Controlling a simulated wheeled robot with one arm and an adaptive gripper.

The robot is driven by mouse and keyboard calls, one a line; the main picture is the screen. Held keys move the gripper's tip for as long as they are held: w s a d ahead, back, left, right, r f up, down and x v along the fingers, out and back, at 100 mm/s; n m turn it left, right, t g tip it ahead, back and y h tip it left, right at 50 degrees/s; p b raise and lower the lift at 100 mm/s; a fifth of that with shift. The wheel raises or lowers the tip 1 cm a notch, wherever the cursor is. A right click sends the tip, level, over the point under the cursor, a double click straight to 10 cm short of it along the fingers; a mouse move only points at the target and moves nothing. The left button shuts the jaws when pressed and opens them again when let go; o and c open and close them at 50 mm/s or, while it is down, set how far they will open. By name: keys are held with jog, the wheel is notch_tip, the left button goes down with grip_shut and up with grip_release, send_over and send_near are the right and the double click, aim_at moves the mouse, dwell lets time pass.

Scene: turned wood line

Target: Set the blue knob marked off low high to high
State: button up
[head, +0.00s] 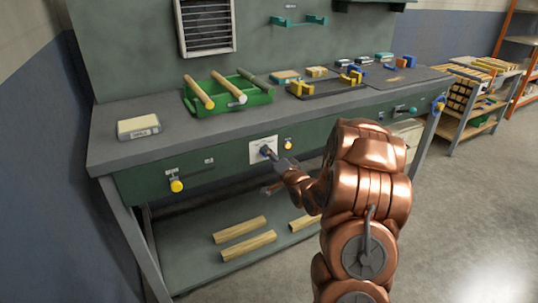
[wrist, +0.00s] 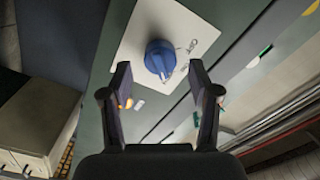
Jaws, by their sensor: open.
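My gripper (wrist: 159,78) is open, with one finger to each side of the knob in the wrist view. The fingers hold nothing, and I cannot tell whether either touches the knob. In the head view my gripper (head: 274,157) is right at the plate.
A yellow knob (head: 176,185) is to the left on the panel, and a small orange one (head: 288,145) just right of the plate. A green tray (head: 262,97) with wooden rods stands on the bench top. Wood pieces (head: 248,245) lie on the lower shelf.

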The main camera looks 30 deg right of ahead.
jog(key=s, duration=0.5)
jog(key=shift+s+a, duration=0.3)
jog(key=shift+s, duration=0.05)
jog(key=s+a+f+n+g, duration=0.4)
jog(key=s+a+n+g, duration=0.2)
jog(key=a+g, duration=0.3)
jog(key=s+a+r+n+g+y, duration=0.15)
jog(key=s+a+g, duration=0.35)
jog(key=s, duration=0.6)
jog(key=s+a+r+n+g, duration=0.3)
jog(key=s+a, duration=0.4)
jog(key=s, duration=0.5)
jog(key=s+a+r+n+g, duration=0.2)
jog(key=s+a+g, duration=0.2)
jog(key=s+a, duration=0.5)
notch_tip(320, 180, up, 20)
jog(key=s+d+t+p, duration=0.1)
jog(key=s+d+p, duration=0.1)
jog(key=p, duration=1.6)
jog(key=shift+d+f, duration=0.1)
jog(key=shift+f, duration=0.05)
